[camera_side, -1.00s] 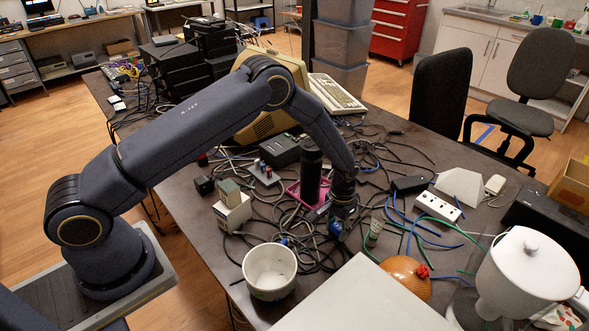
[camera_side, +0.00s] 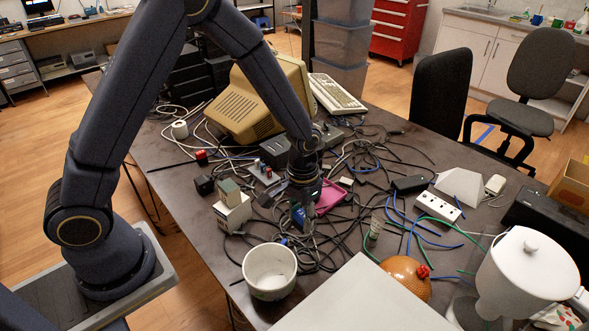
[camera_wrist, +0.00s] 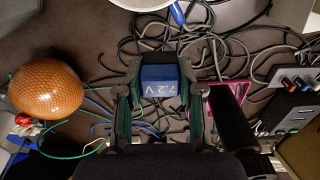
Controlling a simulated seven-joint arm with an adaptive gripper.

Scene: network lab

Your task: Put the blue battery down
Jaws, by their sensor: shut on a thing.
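The blue battery (camera_side: 299,215) is held in my gripper (camera_side: 303,208), above the cable-strewn table. In the side view part of the battery is hidden by the fingers. Whether its lower end touches the cables below cannot be told.
A pink tray (camera_side: 333,196) lies just right of my gripper. A white bucket (camera_side: 270,271) stands in front, and an orange ball-like object (camera_side: 407,277) to its right. Small boxes (camera_side: 232,207) stand to the left. Tangled black cables cover the table around my gripper.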

